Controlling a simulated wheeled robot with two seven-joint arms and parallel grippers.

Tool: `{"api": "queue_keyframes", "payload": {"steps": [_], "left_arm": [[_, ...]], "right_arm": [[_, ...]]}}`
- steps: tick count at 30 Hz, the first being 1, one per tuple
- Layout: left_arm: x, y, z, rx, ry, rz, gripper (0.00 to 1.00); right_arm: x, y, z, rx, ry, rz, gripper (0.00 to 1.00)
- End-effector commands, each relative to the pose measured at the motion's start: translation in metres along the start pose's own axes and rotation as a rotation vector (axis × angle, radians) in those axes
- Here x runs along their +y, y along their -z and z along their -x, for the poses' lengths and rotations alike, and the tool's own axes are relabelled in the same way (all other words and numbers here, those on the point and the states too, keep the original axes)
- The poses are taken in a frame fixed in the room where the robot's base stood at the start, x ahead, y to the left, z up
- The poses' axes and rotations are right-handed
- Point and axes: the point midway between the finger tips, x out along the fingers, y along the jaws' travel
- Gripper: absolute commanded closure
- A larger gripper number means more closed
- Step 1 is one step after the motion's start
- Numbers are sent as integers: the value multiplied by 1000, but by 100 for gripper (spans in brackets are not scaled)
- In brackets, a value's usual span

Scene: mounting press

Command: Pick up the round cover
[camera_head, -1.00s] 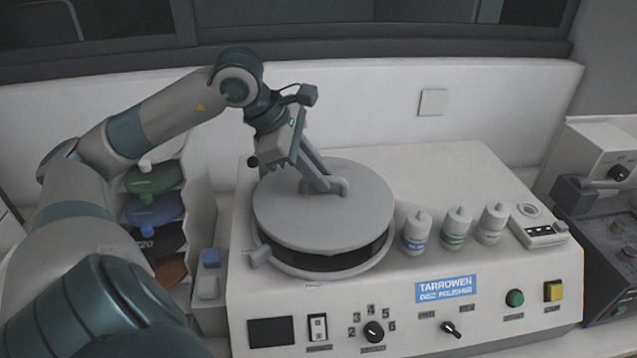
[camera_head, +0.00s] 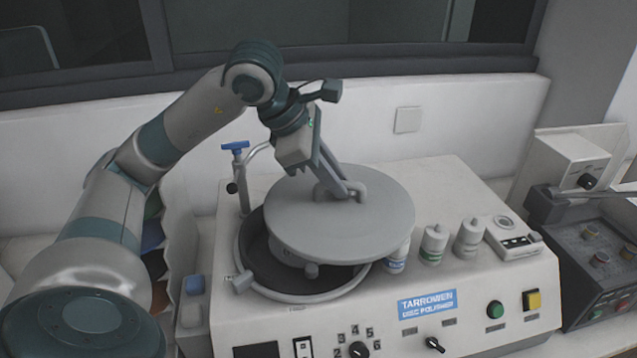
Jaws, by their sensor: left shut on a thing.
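The round cover (camera_head: 345,222) is a grey disc with a bent handle on top. My left gripper (camera_head: 350,194) is shut on that handle. The cover is held above the polisher (camera_head: 480,290) and offset to the right of its round bowl (camera_head: 262,268), so the dark inside of the bowl shows at the left and front. A small knob shows under the cover's front edge. The cover partly hides the bowl and one of the bottles. My right gripper is not in view.
Several white bottles (camera_head: 433,244) stand right of the cover, the nearest partly behind its rim. A tap with a blue handle (camera_head: 235,147) rises behind the bowl at left. A dark machine (camera_head: 600,250) stands at far right. A rack with coloured discs is at left.

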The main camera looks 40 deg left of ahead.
Motion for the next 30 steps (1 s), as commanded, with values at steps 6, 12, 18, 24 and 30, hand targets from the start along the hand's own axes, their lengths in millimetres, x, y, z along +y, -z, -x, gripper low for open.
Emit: {"api": "queue_keyframes", "payload": {"steps": [6,12,18,24,30], "left_arm": [[-2,-28,3,-6,-2,-3,100],[-3,-44,4,-4,-1,1,100],[-3,-52,5,-2,-1,1,100],[-3,-52,5,-1,-1,1,100],[-3,-52,5,-1,-1,1,100]], "right_arm": [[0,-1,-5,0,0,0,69],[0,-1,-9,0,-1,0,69],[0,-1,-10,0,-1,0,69],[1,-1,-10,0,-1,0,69],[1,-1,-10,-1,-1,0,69]]}}
